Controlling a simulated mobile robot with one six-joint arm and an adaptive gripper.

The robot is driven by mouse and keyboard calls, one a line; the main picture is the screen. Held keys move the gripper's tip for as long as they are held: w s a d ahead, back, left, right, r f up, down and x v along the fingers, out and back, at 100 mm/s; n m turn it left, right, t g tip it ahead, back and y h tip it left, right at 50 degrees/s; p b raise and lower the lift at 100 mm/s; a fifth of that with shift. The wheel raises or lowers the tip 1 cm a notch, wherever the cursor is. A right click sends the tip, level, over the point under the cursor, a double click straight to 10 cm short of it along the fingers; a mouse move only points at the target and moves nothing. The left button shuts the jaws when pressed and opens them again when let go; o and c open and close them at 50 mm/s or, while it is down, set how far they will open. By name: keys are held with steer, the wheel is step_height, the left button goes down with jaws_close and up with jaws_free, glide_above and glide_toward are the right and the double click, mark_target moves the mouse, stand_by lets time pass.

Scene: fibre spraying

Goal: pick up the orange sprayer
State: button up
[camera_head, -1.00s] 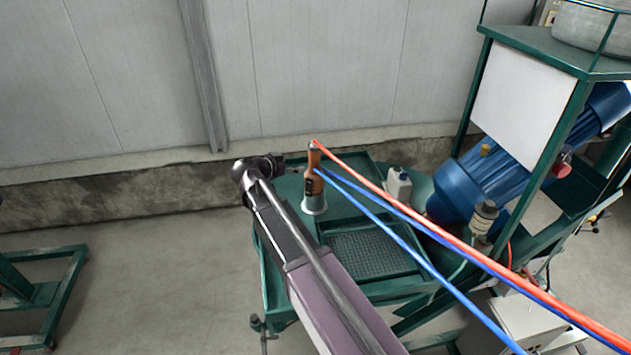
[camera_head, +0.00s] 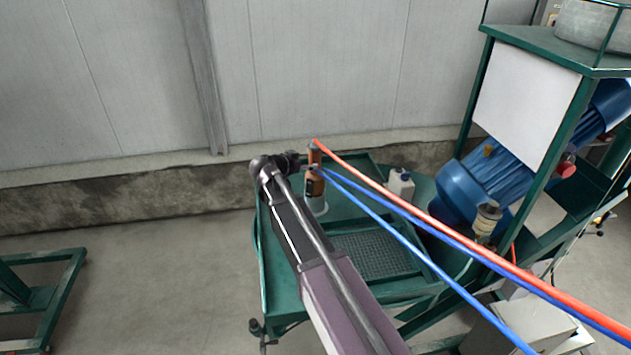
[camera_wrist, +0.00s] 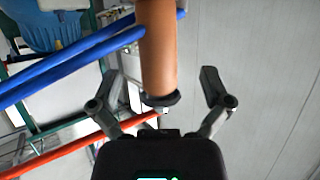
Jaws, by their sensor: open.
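The orange sprayer (camera_head: 315,183) stands upright on the green table, with red and blue hoses running from it to the lower right. My gripper (camera_head: 297,160) is right beside its upper part in the head view, and its fingers are hard to make out there. In the wrist view, my gripper (camera_wrist: 162,97) is open, with one finger on each side of the sprayer's orange body (camera_wrist: 157,50). The dark end of the body sits between the fingertips, and I see gaps on both sides. The lower part of the sprayer is outside the wrist view.
The green table (camera_head: 280,270) has a recessed grid tray (camera_head: 372,252). A white container (camera_head: 400,185) stands to the right of the sprayer. The blue hose (camera_head: 400,238) and red hose (camera_head: 440,227) cross over the table. A blue motor (camera_head: 490,185) is at the right.

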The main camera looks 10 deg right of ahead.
mark_target(311, 163)
steer(key=b+x, duration=0.1)
steer(key=x, duration=0.2)
steer(key=shift+w+d+f+b, duration=0.1)
steer(key=shift+d+f+b, duration=0.15)
steer(key=shift+f+b, duration=0.15)
steer(key=shift+w+d+f, duration=0.15)
steer(key=shift+w+d, duration=0.2)
steer(key=shift+d, duration=0.15)
jaws_close()
